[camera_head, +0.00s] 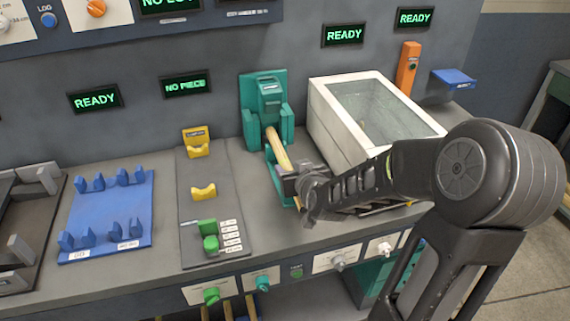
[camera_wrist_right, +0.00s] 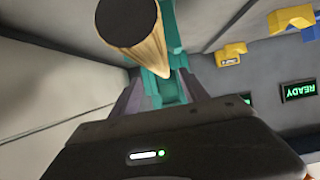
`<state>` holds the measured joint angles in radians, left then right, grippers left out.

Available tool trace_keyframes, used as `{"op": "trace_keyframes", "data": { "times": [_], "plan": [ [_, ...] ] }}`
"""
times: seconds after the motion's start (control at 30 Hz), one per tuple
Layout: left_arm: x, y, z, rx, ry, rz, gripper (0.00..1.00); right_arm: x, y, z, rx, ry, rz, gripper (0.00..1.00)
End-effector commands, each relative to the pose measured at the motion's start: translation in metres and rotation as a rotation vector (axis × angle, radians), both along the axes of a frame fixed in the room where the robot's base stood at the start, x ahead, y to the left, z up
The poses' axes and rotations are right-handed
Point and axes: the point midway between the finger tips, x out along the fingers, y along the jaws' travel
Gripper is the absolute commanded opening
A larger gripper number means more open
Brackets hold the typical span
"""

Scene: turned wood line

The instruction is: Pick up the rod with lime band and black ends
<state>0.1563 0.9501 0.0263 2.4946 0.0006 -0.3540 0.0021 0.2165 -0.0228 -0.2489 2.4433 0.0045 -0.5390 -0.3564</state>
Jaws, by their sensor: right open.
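A wooden rod (camera_head: 279,149) lies in the teal holder (camera_head: 268,97) and slopes toward me in the head view. In the right wrist view the rod (camera_wrist_right: 147,45) shows a black near end and a pale wood side. No lime band can be made out. My right gripper (camera_head: 287,183) is at the rod's near end in the head view, partly hiding it. In the right wrist view my open right gripper (camera_wrist_right: 157,92) has a finger to each side below the rod's end, with the teal holder behind. My left gripper is not in view.
A white-walled, glass-topped bin (camera_head: 322,115) stands close to the right of the teal holder. A grey station with yellow and green supports (camera_head: 204,193) and a blue rack (camera_head: 105,216) stand to the left. Control knobs line the bench front (camera_head: 263,283).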

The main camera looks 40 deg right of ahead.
Motion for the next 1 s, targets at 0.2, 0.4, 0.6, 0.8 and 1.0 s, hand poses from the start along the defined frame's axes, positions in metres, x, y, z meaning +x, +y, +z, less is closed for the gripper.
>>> {"op": "trace_keyframes", "data": {
  "times": [0.2, 0.4, 0.6, 0.8, 1.0],
  "plan": [
    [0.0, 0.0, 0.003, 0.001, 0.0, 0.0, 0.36, 0.009, -0.002, -0.004, 0.001, 0.003, 0.0, 0.53],
    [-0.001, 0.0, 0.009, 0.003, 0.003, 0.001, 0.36, 0.031, -0.008, -0.017, 0.0, 0.004, 0.001, 0.53],
    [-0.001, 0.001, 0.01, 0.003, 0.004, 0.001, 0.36, 0.045, -0.013, -0.024, 0.0, 0.001, 0.0, 0.53],
    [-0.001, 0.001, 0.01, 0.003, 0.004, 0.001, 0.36, 0.045, -0.013, -0.024, 0.001, 0.0, 0.0, 0.53],
    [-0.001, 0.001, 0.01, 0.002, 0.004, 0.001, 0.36, 0.045, -0.013, -0.024, 0.001, 0.0, 0.0, 0.53]
  ]
}}
